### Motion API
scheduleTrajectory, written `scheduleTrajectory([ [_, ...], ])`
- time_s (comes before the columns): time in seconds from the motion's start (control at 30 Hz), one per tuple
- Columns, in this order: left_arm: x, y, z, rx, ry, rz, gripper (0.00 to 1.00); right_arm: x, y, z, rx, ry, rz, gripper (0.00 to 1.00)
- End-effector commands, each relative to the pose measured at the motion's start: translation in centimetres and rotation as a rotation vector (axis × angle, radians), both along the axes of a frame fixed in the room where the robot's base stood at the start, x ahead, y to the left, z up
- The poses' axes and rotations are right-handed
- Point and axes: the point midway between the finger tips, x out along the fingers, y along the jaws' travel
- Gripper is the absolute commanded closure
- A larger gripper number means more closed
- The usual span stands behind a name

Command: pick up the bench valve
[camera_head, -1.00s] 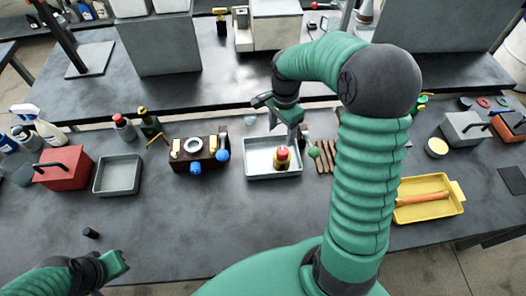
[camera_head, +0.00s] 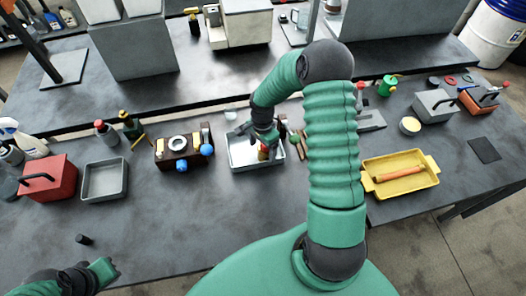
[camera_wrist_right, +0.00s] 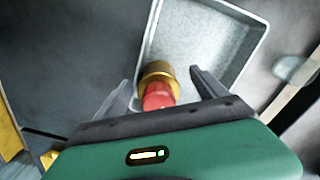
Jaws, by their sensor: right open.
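The bench valve, brass with a red top, stands in the grey metal tray (camera_head: 238,163) at mid-bench. In the head view the valve (camera_head: 263,154) is partly covered by my right gripper (camera_head: 265,140). In the right wrist view the brass body and red top of the valve (camera_wrist_right: 158,88) lie between the two spread fingers of my right gripper (camera_wrist_right: 161,84). The right gripper is open; I cannot tell whether a finger touches the valve. My left gripper (camera_head: 105,268) is at the lower left, away from the valve, and its jaws are unclear.
A wooden block with blue knobs (camera_head: 168,158) stands left of the tray, then an empty grey tray (camera_head: 104,181) and a red box (camera_head: 47,178). A yellow tray (camera_head: 405,185) lies right of my arm.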

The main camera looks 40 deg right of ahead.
Motion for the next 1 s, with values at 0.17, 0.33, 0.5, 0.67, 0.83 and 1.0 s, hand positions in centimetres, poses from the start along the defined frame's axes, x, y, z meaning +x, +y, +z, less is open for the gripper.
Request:
scheduleTrajectory([
  [0.17, 0.01, 0.01, -0.29, 0.000, -0.001, 0.000, 1.00, -0.23, -1.23, -0.69, -0.013, -0.011, 0.000, 0.38],
  [0.33, -0.01, 0.01, -0.29, 0.000, 0.000, 0.000, 1.00, -0.10, -1.52, -0.71, -0.013, -0.014, -0.001, 0.60],
  [0.5, 0.00, 0.01, -0.28, 0.000, 0.000, 0.000, 1.00, 0.09, -1.65, -0.72, -0.013, -0.015, 0.000, 0.83],
  [0.67, -0.01, 0.02, -0.27, 0.000, 0.000, 0.001, 1.00, 0.15, -1.64, -0.72, -0.013, -0.015, 0.000, 1.00],
  [0.83, 0.01, 0.01, -0.25, 0.000, -0.001, 0.000, 1.00, 0.08, -1.48, -0.64, -0.014, -0.015, 0.000, 1.00],
  [1.0, 0.00, 0.01, -0.32, 0.000, 0.000, 0.000, 1.00, 0.10, -1.31, -0.37, -0.016, -0.015, 0.001, 1.00],
])
